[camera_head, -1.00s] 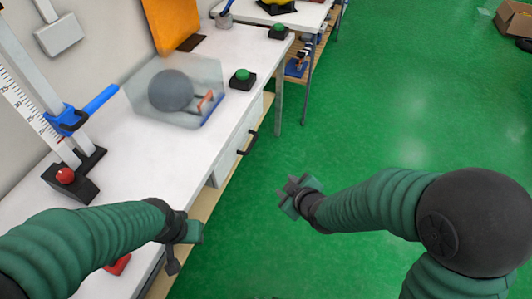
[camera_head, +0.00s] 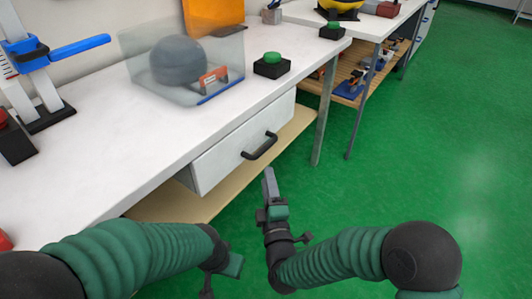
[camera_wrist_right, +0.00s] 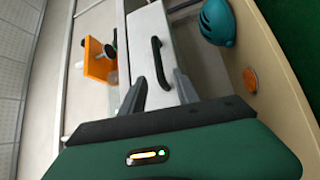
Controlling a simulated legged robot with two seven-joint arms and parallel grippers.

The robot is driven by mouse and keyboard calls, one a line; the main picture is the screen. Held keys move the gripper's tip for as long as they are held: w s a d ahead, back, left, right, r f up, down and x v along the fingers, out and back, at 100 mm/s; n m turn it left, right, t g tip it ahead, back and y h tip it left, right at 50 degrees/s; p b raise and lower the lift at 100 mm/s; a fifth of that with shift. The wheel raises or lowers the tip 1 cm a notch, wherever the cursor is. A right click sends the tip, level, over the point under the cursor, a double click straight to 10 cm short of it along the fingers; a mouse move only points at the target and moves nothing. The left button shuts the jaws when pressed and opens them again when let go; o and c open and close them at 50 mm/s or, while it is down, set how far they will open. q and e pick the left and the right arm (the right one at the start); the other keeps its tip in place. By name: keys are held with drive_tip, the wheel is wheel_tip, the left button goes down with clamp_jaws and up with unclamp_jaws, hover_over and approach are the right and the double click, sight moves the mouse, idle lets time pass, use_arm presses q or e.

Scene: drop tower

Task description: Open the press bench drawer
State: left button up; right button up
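The press bench drawer (camera_head: 225,155) is a white box under the bench top, and its front looks closed. Its black bar handle (camera_head: 260,146) is on the front. In the right wrist view the handle (camera_wrist_right: 160,62) stands ahead of my right gripper (camera_wrist_right: 161,88), between the lines of its two spread fingers, with nothing held. In the head view my right gripper (camera_head: 269,178) is just below and in front of the handle, apart from it. My left gripper (camera_head: 222,272) is low near the bench front; its finger gap is unclear.
The white bench top (camera_head: 110,150) carries a clear guard with a grey ball (camera_head: 178,60) and a green button box (camera_head: 271,65). A bench leg (camera_head: 325,105) stands right of the drawer. A teal helmet (camera_wrist_right: 217,24) lies near the drawer. Green floor is free at right.

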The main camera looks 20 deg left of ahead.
sight(265, 149)
drive_tip(key=b+x, duration=0.1)
drive_tip(key=x, duration=0.3)
drive_tip(key=b+x, duration=0.2)
drive_tip(key=x, duration=0.2)
drive_tip(key=b+x, duration=0.1)
drive_tip(key=x, duration=0.3)
drive_tip(key=shift+w+d, duration=0.25)
drive_tip(key=shift+w, duration=0.1)
drive_tip(key=shift+d, duration=0.2)
drive_tip(key=shift+c, duration=0.9)
clamp_jaws()
drive_tip(key=shift+s+a+f, duration=0.1)
drive_tip(key=shift+a+f, duration=0.05)
drive_tip(key=shift+f, duration=0.05)
